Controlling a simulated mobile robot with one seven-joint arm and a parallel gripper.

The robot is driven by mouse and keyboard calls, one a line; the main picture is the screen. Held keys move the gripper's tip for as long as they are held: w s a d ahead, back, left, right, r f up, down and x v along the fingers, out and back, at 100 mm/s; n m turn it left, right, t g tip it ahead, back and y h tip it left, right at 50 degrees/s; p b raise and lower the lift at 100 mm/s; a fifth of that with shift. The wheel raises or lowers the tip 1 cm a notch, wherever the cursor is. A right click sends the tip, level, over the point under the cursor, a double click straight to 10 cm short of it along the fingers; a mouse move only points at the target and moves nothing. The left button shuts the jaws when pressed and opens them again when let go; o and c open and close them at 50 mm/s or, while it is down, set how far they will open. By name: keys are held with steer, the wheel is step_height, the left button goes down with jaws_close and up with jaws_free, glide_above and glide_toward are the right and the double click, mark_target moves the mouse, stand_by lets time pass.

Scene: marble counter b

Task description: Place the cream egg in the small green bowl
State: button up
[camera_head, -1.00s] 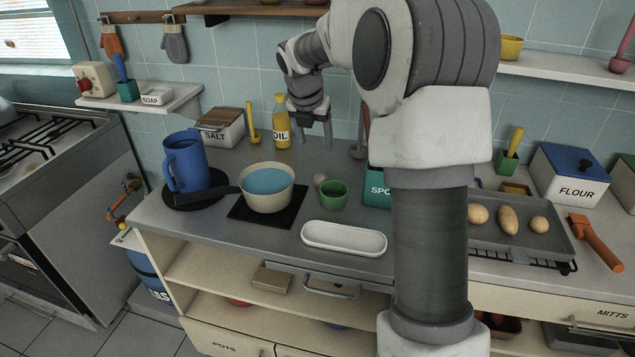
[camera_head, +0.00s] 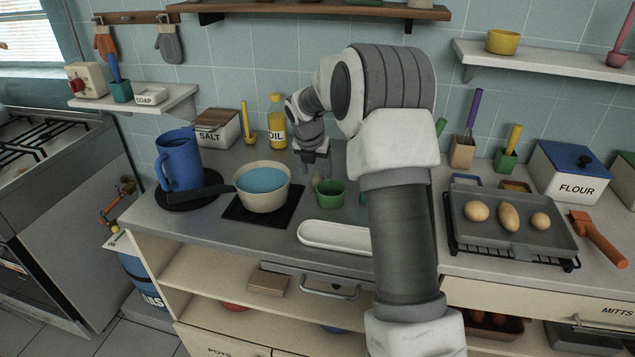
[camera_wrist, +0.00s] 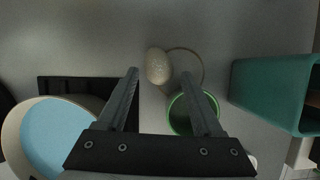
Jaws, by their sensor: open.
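The cream egg (camera_wrist: 158,68) rests on the grey counter; in the head view it shows as a small pale spot (camera_head: 316,181), partly hidden by my gripper. The small green bowl (camera_head: 330,194) stands just in front and to the right of it. In the wrist view the bowl (camera_wrist: 180,117) is partly covered by my right finger. My gripper (camera_head: 315,166) is open and empty, pointing down above the egg. In the wrist view the egg shows between the fingertips (camera_wrist: 160,72); I cannot tell the remaining height.
A cream pot (camera_head: 262,190) with blue contents stands left of the bowl on a black mat. A white oval tray (camera_head: 318,243) lies in front. A teal container (camera_wrist: 270,88) stands right of the bowl. A thin ring outline (camera_wrist: 201,68) is beside the egg.

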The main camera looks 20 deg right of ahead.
mark_target(317, 176)
steer(key=x, duration=0.3)
steer(key=shift+w+f+b, duration=0.1)
steer(key=shift+f+b, duration=0.2)
steer(key=c, duration=0.7)
step_height(317, 176, up, 10)
steer(key=shift+r+p, duration=0.1)
steer(key=shift+p, duration=1.15)
steer(key=shift+c, duration=0.2)
